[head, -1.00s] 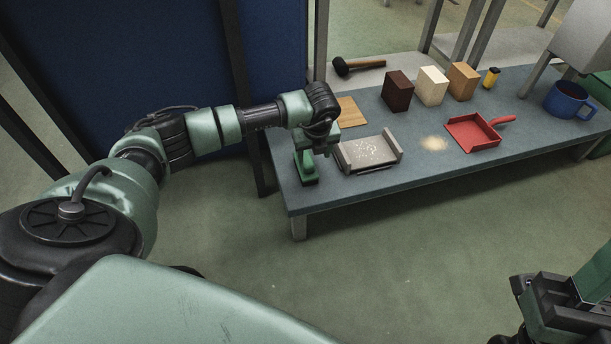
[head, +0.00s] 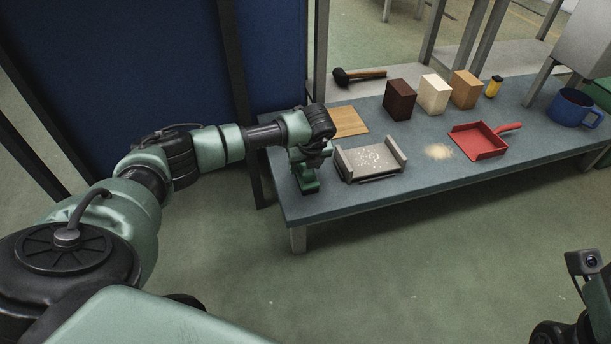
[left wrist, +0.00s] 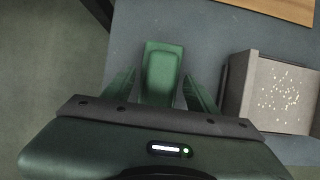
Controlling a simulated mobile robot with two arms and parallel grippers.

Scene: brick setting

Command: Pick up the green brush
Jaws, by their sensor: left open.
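The green brush (head: 309,187) is at the left end of the grey-blue table (head: 375,197), near its front edge. In the left wrist view the brush (left wrist: 162,72) shows as a green block. My left gripper (head: 304,168) is over it, pointing down, and hides part of it in the head view. In the left wrist view the left gripper (left wrist: 160,88) is open, with one finger on each side of the brush and gaps between. Part of my right arm shows at the lower right, but its fingers do not show.
A grey tray (head: 348,172) with pale crumbs stands close to the right of the brush. A wooden board (head: 349,121) lies behind.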

